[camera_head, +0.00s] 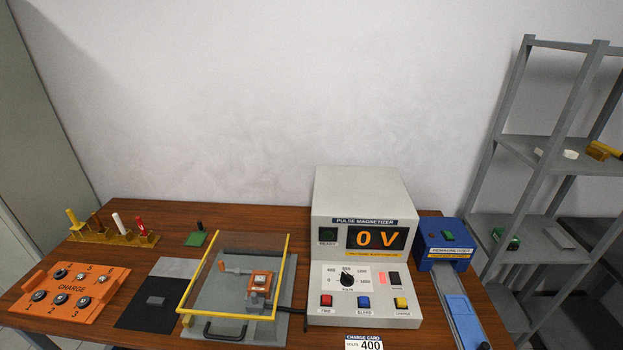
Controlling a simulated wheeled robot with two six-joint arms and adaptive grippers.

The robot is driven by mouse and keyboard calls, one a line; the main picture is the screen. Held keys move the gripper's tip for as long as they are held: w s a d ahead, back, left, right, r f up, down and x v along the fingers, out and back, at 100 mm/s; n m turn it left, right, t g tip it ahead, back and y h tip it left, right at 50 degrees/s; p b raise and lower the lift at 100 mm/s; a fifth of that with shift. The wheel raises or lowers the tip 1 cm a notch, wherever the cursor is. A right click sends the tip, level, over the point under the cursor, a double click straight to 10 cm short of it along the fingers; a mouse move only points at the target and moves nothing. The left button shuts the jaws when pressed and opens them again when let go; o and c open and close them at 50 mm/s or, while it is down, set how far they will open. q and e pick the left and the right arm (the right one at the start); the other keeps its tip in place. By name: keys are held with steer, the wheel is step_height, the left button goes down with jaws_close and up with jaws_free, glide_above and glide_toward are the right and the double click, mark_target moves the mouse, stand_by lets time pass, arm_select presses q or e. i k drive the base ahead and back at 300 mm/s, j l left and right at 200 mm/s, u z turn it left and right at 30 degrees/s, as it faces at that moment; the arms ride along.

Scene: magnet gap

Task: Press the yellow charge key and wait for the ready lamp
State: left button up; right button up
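The yellow charge key (401,303) is at the lower right of the front panel of the pulse magnetizer (364,190), right of a blue key (363,303) and a red key (326,301). The ready lamp (327,234) is at the upper left of the panel and looks dark green, unlit. The orange display (377,238) reads 0 V. The range dial (347,280) is above the keys; its exact setting is too small to read surely. A charge card (364,343) at the table's front edge reads 400 volts. Neither of my grippers is in view.
Left of the magnetizer, a fixture (260,290) sits under a clear cover with a yellow frame (287,262). An orange charge tray (70,291) is at the far left. A blue demagnetizer (442,240) stands at the right, before a grey shelf rack (540,150).

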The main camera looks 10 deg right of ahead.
mark_target(401, 302)
steer(key=z, duration=1.2)
